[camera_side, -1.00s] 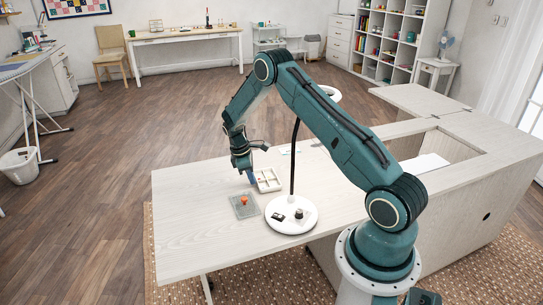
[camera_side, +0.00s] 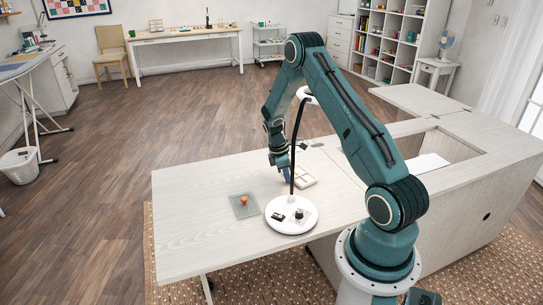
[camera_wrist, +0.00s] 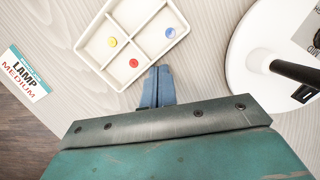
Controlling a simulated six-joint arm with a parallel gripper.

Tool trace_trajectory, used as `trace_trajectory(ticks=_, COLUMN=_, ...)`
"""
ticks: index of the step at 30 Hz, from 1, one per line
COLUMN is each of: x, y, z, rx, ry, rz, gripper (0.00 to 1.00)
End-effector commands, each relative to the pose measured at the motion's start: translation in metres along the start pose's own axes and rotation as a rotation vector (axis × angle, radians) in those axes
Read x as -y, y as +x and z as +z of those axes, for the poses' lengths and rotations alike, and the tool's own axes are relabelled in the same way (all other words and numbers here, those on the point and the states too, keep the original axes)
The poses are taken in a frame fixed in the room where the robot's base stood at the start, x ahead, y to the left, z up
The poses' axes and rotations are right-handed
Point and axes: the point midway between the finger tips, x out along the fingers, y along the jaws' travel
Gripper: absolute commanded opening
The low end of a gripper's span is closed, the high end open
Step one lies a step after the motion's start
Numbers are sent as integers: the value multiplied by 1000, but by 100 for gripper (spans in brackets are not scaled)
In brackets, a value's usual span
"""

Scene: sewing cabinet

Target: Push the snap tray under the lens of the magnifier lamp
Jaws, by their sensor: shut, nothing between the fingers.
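The snap tray (camera_side: 305,181) is a cream, divided tray lying on the white table, just behind the lamp base in the side view. In the wrist view the tray (camera_wrist: 131,38) holds a red, a yellow and a blue snap. My gripper (camera_side: 287,179) is low at the tray's left side. Its closed blue fingertips (camera_wrist: 157,74) are at the tray's outer wall; whether they touch cannot be told. The magnifier lamp has a round white base (camera_side: 284,226), a black curved neck and a white head (camera_side: 304,93), partly hidden behind my arm.
A grey mat with an orange item (camera_side: 244,201) lies left of the lamp base. Small dark items stand on the base. The lamp neck rises close to my arm. The table's left part is clear.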

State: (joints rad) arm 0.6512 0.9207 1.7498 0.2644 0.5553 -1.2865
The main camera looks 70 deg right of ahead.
Motion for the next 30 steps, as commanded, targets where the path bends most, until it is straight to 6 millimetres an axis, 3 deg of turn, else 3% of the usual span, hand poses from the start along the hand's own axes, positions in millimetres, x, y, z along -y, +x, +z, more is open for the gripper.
trace_trajectory(ticks=8, x=0, y=-2, z=-7, rx=0, ry=-1, rz=1, gripper=0)
trace_trajectory(ticks=17, x=0, y=-10, z=-41, rx=0, ry=-4, rz=1, gripper=0)
trace_trajectory(ticks=30, x=0, y=-85, z=-39, rx=-1, ry=0, rz=2, gripper=0)
